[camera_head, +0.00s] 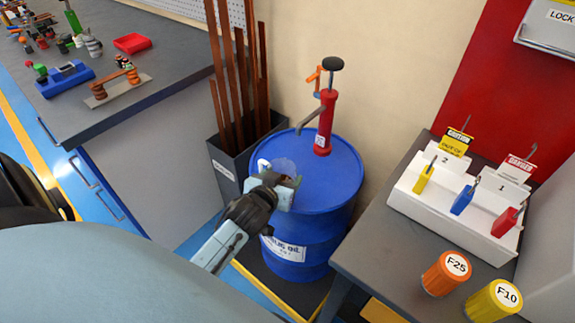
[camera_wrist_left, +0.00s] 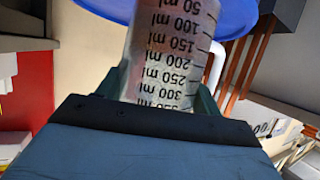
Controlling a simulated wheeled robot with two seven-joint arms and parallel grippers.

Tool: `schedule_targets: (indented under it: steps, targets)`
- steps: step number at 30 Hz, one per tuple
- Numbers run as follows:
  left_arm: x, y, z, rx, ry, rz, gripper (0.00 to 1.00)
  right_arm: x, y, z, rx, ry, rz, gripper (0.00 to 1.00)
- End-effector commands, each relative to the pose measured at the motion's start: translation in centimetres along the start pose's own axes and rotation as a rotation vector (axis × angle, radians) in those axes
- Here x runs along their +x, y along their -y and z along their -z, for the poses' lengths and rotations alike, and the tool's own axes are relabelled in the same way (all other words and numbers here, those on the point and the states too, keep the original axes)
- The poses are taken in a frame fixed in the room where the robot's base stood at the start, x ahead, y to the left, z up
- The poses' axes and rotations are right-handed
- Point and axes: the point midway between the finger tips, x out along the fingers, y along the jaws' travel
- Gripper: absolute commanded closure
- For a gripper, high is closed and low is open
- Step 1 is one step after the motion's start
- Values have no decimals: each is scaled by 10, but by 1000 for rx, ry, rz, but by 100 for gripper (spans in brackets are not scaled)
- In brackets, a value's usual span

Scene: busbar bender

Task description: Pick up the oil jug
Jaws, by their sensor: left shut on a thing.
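The oil jug (camera_wrist_left: 170,60) is a clear measuring jug with black ml marks, upside down in the left wrist view, with a pale handle beside it. In the head view the jug (camera_head: 281,164) shows faintly against the blue drum's top, partly hidden by my gripper. My left gripper (camera_head: 277,186) is shut on the jug; its fingers lie on both sides of it in the wrist view. Whether the jug touches the drum lid cannot be told. My right gripper is not in view.
The blue oil drum (camera_head: 336,182) carries a red hand pump (camera_head: 325,122) with a spout. A grey table (camera_head: 372,239) with a white lockout tray (camera_head: 433,211) is at right, a workbench (camera_head: 150,82) at left.

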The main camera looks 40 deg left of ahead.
Motion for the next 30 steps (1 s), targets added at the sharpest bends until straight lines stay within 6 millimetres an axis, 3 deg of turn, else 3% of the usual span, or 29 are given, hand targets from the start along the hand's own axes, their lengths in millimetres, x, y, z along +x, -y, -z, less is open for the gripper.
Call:
schedule_targets:
  steps: [12,30]
  targets:
    - [-39,0,-16,0,-1,-1,65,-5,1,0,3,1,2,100]
    - [-55,0,-22,0,-2,0,65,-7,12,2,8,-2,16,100]
